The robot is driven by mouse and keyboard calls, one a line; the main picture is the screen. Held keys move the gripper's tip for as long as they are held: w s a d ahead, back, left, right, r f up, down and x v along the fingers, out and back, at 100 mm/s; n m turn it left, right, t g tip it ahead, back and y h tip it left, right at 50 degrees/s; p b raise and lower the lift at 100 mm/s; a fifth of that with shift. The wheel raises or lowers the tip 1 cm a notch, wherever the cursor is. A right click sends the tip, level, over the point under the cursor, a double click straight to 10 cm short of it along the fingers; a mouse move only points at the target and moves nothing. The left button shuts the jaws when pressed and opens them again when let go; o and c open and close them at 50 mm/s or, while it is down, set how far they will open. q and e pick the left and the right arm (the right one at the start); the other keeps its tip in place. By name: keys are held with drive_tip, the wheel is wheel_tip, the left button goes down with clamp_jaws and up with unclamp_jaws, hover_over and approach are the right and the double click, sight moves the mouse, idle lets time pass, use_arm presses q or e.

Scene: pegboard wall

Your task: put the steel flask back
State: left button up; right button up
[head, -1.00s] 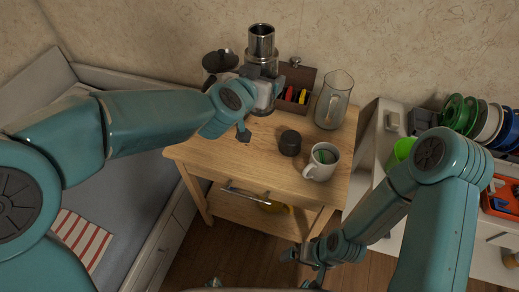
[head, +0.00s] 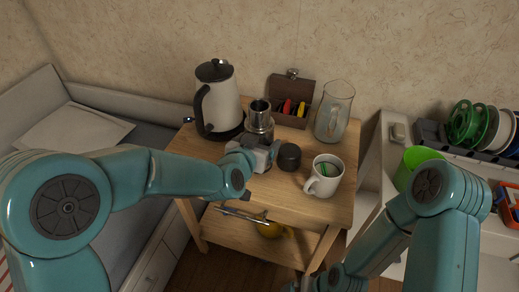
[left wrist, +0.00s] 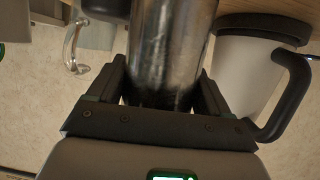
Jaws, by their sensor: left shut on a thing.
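The steel flask (head: 260,115) is a shiny open-topped cylinder, upright over the wooden cabinet top, beside the kettle. My left gripper (head: 265,150) is shut around its lower part. In the left wrist view the flask (left wrist: 170,50) stands between the two fingers (left wrist: 160,95). Its base is hidden by the gripper, so I cannot tell whether it touches the wood. A black round cap (head: 289,157) sits just right of the gripper. My right gripper (head: 305,284) is low at the bottom edge, partly cut off; its jaw state is unclear.
A white kettle (head: 222,105) stands close left of the flask. An open box (head: 290,118) with colored items and a glass pitcher (head: 334,112) are behind. A white mug (head: 324,182) is at the right. The front left of the cabinet top (head: 205,150) is clear.

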use_arm(q)
wheel_tip(320, 180, down, 2)
drive_tip(key=shift+w+f, duration=0.1)
drive_tip(key=shift+w, duration=0.05)
drive_tip(key=shift+r, duration=0.2)
drive_tip(key=shift+f, duration=0.1)
